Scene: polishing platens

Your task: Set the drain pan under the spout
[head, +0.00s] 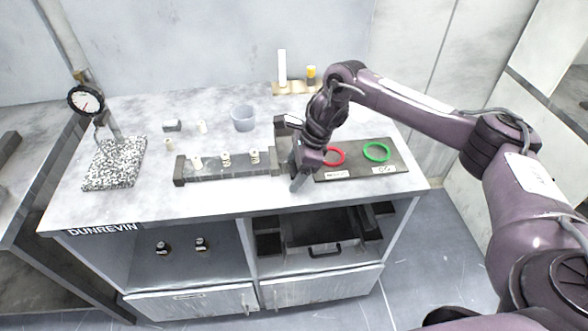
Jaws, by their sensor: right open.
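A dark shallow pan with a front handle, which looks like the drain pan (312,249), sits in the right open bay under the counter. I cannot pick out a spout for certain; the arm and counter may hide it. My right gripper (297,184) points down at the counter's front part, between the long grey rack and the dark mat. It is above and apart from the pan. It is open, and I see nothing between its fingers. My left gripper is out of view.
Two small bottles (201,244) stand in the left bay.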

